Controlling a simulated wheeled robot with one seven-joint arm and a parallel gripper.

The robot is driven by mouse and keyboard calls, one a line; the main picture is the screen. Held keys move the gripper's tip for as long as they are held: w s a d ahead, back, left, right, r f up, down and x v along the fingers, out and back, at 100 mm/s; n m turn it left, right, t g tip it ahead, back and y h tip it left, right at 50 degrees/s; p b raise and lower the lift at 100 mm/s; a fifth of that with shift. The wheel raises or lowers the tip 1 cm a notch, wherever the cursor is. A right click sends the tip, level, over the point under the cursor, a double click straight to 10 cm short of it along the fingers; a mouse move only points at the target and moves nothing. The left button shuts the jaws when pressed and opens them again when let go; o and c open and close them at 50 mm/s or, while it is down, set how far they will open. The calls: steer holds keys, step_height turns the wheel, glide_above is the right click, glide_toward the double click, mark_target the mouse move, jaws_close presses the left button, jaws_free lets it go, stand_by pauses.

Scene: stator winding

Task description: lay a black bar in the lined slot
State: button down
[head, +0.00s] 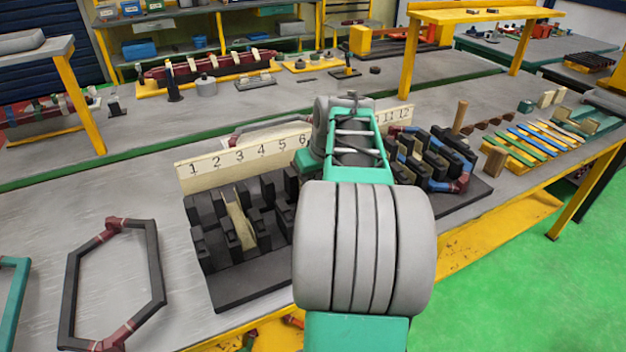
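The lined slot has a pale cream liner (241,226) standing in the left part of the dark slotted block (240,290). A cream board (225,165) with slot numbers stands behind the block; 1 to 6, 11 and 12 show. No loose straight black bar is clear to me. A black six-sided loop (157,265) with dark red bands lies flat on the bench, left of the block and apart from it. My teal and grey arm covers the middle of the block. My gripper is not visible, so I cannot tell what it holds.
Black and blue pieces (435,160) sit in the block's right part. A teal loop (14,290) lies at the left edge. Coloured strips (545,135) lie on the right. Another frame piece (262,127) lies behind the board. Bare bench (110,190) is free at left.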

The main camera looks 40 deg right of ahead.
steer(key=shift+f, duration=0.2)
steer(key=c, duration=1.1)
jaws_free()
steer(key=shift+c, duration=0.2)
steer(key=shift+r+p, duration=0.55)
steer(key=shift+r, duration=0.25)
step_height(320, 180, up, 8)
steer(key=p, duration=0.5)
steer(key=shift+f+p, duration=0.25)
steer(key=shift+p, duration=0.05)
